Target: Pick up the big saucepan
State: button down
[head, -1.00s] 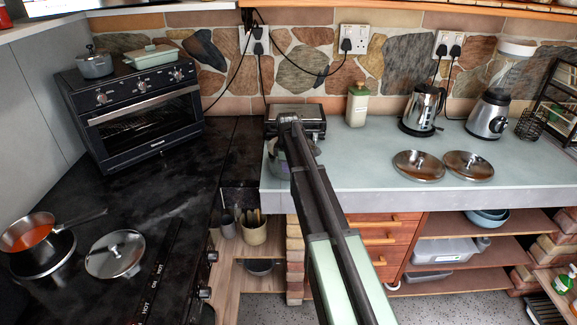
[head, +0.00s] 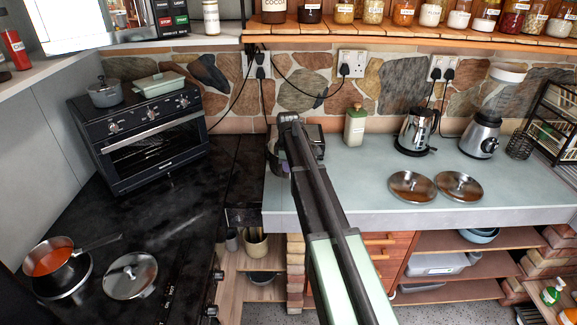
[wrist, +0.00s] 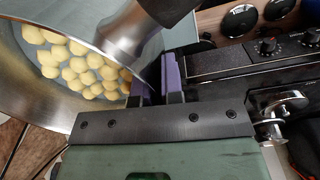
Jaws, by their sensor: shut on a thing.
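The big saucepan (wrist: 93,99) is a wide steel pan holding several pale yellow round pieces. In the wrist view it fills the upper left and looks tilted; its metal handle bracket runs up to a dark grip at the top. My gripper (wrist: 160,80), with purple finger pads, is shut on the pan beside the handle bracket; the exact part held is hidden. In the head view my gripper (head: 284,165) is over the left end of the pale counter, mostly behind my arm. The pan is largely hidden there.
A small saucepan of red liquid (head: 49,263) and a lid (head: 130,275) are on the black hob at left. A black oven (head: 145,135) stands behind. The counter (head: 350,195) holds a green-lidded jar (head: 355,127), two lids (head: 412,187), a kettle (head: 416,132) and a blender (head: 483,133).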

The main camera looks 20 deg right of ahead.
notch_tip(320, 180, up, 8)
jog(key=p, duration=0.7)
jog(key=shift+r, duration=0.25)
jog(key=shift+d, duration=0.1)
